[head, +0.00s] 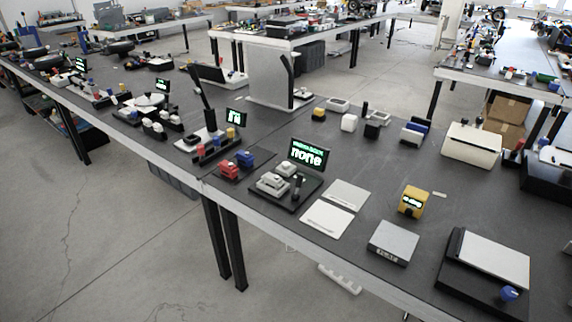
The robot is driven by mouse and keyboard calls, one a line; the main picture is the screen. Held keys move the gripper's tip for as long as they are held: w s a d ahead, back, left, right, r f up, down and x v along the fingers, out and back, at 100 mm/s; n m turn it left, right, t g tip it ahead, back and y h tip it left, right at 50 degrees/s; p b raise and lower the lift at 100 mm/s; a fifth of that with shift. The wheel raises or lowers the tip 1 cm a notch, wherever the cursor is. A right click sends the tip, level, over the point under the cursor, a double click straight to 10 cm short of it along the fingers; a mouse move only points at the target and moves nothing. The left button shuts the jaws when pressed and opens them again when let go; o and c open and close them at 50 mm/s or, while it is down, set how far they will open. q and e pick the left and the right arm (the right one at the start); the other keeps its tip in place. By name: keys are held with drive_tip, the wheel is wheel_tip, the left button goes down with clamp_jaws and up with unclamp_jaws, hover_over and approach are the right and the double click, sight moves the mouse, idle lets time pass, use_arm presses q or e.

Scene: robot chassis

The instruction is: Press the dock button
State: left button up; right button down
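A black dock-like base (458,275) with a tilted white panel (490,262) stands at the front right of the long dark table. A blue round button or knob (509,294) sits at its front right corner. I cannot tell for sure that this is the dock button. Another black base (288,205) carries grey-white parts and a small screen (307,154) reading "none" in the middle of the table. Neither of my grippers is in view.
Nearby on the table (350,255) are a grey box (393,242), a yellow block with a display (413,201), white plates (327,217) and a cream box (471,145). Small red and blue pieces (245,158) lie further left. Open floor (120,240) lies before the table.

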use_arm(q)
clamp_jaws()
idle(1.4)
